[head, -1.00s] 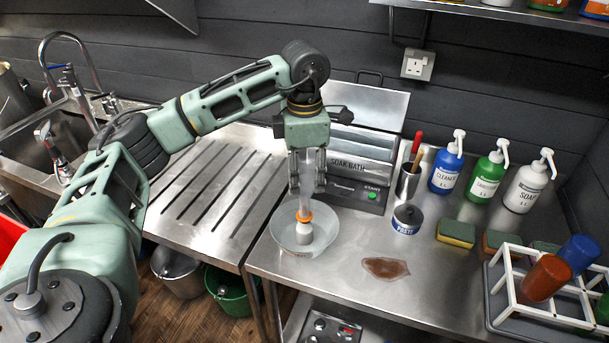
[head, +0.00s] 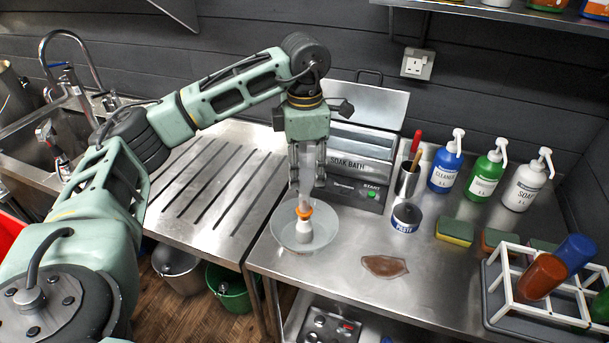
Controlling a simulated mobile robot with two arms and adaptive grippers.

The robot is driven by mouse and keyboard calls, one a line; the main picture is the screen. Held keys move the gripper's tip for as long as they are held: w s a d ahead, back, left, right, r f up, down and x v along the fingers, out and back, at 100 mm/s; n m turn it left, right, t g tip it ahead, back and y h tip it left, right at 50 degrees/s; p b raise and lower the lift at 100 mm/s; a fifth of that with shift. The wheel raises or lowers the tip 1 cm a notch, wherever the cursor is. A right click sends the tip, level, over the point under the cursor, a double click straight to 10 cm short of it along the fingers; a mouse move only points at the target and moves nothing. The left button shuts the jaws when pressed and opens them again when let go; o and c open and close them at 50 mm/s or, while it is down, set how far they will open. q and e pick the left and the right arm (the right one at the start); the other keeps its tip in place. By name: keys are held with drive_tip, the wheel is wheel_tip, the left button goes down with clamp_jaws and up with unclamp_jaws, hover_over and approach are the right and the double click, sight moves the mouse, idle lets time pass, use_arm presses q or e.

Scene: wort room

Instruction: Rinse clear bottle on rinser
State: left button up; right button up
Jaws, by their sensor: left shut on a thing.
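The clear bottle (head: 306,184) is held upside down, its orange-ringed neck pointing down. My left gripper (head: 306,176) is shut on it from above. The rinser is a round, shallow pale bowl (head: 283,232) with a white nozzle (head: 303,234) in its middle. The bottle's mouth is at the top of the nozzle; whether it is pressed down on it I cannot tell. My right gripper is not in view.
The soak bath (head: 361,160) stands behind the rinser. A small labelled tub (head: 406,218), a brown puddle (head: 385,266) and a sponge (head: 455,232) lie to the right. A white rack (head: 508,290) holds brown and blue bottles. A ribbed drainboard (head: 215,180) is at left.

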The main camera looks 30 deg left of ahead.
sight(304, 145)
use_arm(q)
drive_tip(key=shift+r, duration=0.1)
drive_tip(key=shift+r+p, duration=2.35)
drive_tip(key=shift+r, duration=1.05)
